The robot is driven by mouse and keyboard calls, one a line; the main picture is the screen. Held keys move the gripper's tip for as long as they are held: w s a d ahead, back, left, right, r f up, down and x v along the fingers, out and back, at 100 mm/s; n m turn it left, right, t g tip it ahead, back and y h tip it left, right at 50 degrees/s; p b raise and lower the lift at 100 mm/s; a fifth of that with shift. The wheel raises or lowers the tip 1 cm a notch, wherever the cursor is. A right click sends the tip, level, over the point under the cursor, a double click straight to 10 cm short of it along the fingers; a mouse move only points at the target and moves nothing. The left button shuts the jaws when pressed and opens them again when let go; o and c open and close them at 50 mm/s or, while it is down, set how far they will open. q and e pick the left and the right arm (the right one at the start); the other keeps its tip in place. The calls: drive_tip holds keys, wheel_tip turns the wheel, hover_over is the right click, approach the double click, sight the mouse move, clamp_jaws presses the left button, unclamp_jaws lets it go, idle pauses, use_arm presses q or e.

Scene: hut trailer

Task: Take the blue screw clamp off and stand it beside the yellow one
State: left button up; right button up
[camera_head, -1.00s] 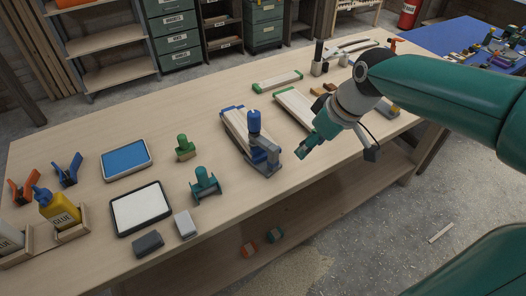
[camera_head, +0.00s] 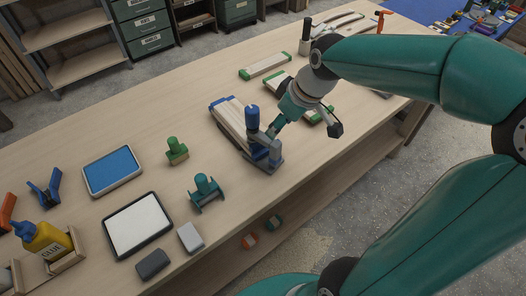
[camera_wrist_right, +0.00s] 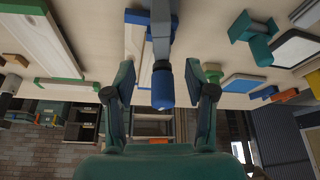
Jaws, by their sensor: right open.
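The blue screw clamp (camera_head: 257,147) stands upright at the near end of a stack of pale boards with blue ends (camera_head: 228,119). Its blue handle points up. My right gripper (camera_head: 273,131) is open, just right of the clamp's handle. In the right wrist view the blue handle (camera_wrist_right: 162,88) lies between the two spread fingers (camera_wrist_right: 160,76), with gaps on both sides. I see no yellow screw clamp in these views. A teal clamp-like tool (camera_head: 205,194) stands apart on the bench to the left. My left gripper is not in view.
A green stamp-like block (camera_head: 176,151), a blue pad (camera_head: 112,171), a white pad (camera_head: 137,224) and a yellow glue bottle (camera_head: 43,238) stand left of the clamp. Green-ended boards (camera_head: 265,66) lie behind. The bench's front edge is close to the clamp.

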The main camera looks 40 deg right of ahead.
sight(267, 138)
drive_tip(key=x, duration=0.4)
drive_tip(key=shift+f, duration=0.4)
drive_tip(key=shift+w+p+x, duration=0.15)
drive_tip(key=shift+p+x, duration=0.2)
drive_tip(key=shift+x, duration=1)
drive_tip(key=shift+w+p+x, duration=0.2)
drive_tip(key=shift+p+x, duration=0.15)
drive_tip(key=shift+x, duration=1)
drive_tip(key=shift+a+r, duration=0.15)
clamp_jaws()
drive_tip(key=shift+r, duration=0.1)
